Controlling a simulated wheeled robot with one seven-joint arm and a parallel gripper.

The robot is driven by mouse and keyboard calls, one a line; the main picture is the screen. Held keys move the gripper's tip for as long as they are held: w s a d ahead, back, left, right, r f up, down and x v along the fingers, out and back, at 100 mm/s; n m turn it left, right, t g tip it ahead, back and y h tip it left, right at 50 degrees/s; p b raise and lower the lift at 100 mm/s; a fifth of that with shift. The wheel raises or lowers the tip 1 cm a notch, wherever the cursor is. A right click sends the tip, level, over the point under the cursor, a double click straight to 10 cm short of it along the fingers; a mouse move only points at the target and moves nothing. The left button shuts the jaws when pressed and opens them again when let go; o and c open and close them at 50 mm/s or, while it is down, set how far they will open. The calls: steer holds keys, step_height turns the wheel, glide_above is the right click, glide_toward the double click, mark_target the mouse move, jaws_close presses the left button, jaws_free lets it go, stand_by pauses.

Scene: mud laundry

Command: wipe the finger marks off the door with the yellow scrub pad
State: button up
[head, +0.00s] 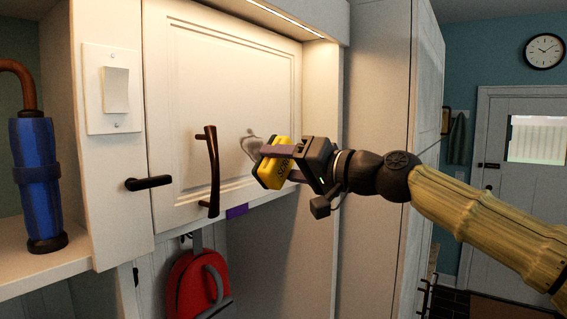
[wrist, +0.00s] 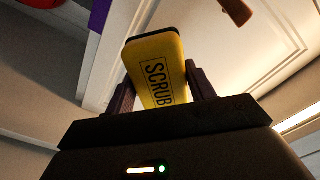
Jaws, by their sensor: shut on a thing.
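The white cabinet door (head: 200,100) has a raised panel frame and a dark curved handle (head: 211,172). Grey finger marks (head: 252,146) show on its lower right part, just left of my gripper. My gripper (head: 279,164) is shut on the yellow scrub pad (head: 272,172), which has a dark face and the word SCRUB. The wrist view shows the pad (wrist: 157,70) between both fingers, with the door (wrist: 262,45) behind it. The pad is close to the door's lower right; I cannot tell whether it touches. The pad and gripper may hide part of the marks.
A light switch (head: 115,90) and a dark lever (head: 148,183) are left of the door. A blue cylinder (head: 35,180) stands on the left shelf. A red bag (head: 197,285) hangs below. A purple piece (head: 237,211) is at the door's lower edge. A tall cabinet (head: 378,90) stands right.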

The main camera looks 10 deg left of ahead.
mark_target(253, 156)
steer(key=shift+r+p+x, duration=0.2)
steer(key=shift+p+x, duration=1.3)
steer(key=shift+x, duration=0.5)
steer(key=shift+p+x, duration=0.55)
steer(key=shift+x, duration=0.45)
steer(key=shift+w+a+f+p, duration=0.2)
steer(key=shift+w+a+p, duration=0.1)
steer(key=shift+a, duration=0.25)
steer(key=shift+w+d+p, duration=0.3)
steer(key=shift+w+d, duration=0.1)
steer(key=shift+w, duration=0.45)
steer(key=shift+w+d+p, duration=0.25)
steer(key=shift+w+d, duration=0.15)
steer(key=shift+w, duration=0.4)
steer(key=shift+w+d+p, duration=0.3)
steer(key=shift+w+p, duration=0.15)
steer(key=shift+w, duration=0.4)
steer(key=shift+w+d+p, duration=0.3)
steer(key=shift+w+p, duration=0.1)
steer(key=shift+w, duration=0.45)
steer(key=shift+w, duration=0.1)
